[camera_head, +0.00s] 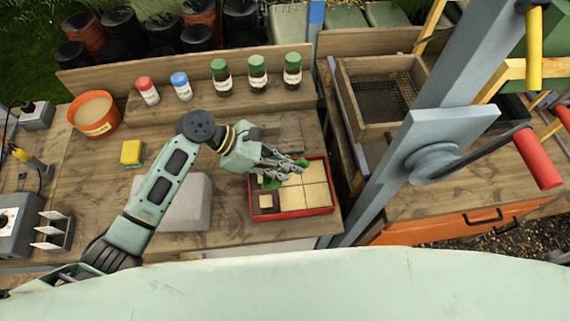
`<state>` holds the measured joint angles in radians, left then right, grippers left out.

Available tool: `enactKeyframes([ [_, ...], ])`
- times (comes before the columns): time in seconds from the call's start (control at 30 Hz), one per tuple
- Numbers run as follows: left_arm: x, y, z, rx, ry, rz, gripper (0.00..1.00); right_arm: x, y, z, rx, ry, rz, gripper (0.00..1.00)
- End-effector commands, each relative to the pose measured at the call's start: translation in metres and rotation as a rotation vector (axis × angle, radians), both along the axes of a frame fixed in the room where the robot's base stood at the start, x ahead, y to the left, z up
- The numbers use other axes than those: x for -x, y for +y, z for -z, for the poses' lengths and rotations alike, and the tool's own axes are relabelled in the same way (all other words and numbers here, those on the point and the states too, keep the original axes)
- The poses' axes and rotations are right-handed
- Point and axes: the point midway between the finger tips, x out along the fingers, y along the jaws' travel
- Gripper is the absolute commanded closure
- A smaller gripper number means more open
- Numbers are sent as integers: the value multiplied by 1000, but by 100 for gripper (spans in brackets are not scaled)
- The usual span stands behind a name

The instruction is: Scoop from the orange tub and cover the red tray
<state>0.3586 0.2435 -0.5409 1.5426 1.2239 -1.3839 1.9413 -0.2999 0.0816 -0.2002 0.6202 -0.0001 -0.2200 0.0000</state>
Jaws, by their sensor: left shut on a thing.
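The orange tub (93,115) stands at the back left of the bench, with tan material inside. The red tray (292,213) lies at the bench's right front. Pale tan material covers most of its sections; the front-left section shows dark around a small tan patch. My left gripper (285,170) is over the tray's back-left part, shut on a small green tool (271,184), whose shape is mostly hidden by the fingers. I cannot tell whether the tool touches the tray's contents. My right gripper is not in view.
A grey slab (185,203) lies left of the tray, under my left arm. A yellow-green sponge (132,152) lies near the tub. Several capped bottles stand along the back. A wooden sieve box (385,92) and a grey post stand at right.

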Motion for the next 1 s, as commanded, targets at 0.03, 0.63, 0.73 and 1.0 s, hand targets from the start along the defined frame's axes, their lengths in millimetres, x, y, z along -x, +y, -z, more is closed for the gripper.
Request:
enactKeyframes([
  [0.03, 0, -4, -1, 2, 0, 1, 100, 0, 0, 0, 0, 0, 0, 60],
  [0.63, -2, -40, 0, 1, -1, 1, 100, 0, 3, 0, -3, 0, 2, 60],
  [0.73, -2, -46, -1, 1, -1, 1, 100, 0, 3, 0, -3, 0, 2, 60],
  [1.0, -2, -63, -1, 2, 0, -1, 100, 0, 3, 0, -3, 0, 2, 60],
])
